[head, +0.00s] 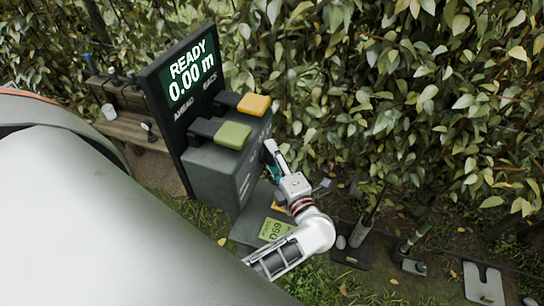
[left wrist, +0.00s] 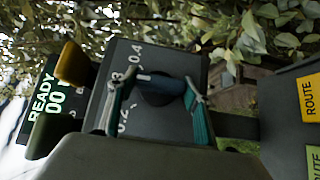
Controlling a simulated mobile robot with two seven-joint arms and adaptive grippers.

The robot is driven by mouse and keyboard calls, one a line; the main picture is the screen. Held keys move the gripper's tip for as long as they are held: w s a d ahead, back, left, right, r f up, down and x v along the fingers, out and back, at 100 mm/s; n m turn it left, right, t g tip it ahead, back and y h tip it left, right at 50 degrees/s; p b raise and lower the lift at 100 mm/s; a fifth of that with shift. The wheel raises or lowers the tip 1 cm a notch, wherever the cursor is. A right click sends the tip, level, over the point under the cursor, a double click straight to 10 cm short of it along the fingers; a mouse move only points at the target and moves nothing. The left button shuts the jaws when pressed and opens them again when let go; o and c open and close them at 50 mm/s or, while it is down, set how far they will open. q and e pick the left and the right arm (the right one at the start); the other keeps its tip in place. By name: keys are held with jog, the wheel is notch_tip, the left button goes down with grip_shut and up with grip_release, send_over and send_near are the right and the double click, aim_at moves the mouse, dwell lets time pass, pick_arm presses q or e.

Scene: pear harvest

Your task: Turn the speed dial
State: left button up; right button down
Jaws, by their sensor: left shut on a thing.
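The speed dial (left wrist: 160,88) is a dark round knob on the grey side panel of a control box (head: 222,172). White numbers 0.2, 0.3 and 0.4 are printed beside it in the left wrist view. My left gripper (head: 273,155) is at the right side of the box. Its teal-padded fingers (left wrist: 158,100) lie on either side of the knob and are shut on it. In the head view the knob is hidden at the box's side. My right gripper is not in view.
A display (head: 191,75) reads READY 0.00 m. A yellow lever (head: 254,104) and a green lever (head: 233,135) top the box. A lower plate carries a green label (head: 273,229). Dense foliage stands behind; several small stands are on the ground at right.

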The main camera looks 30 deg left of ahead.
pick_arm(q)
jog(key=o, duration=1.1)
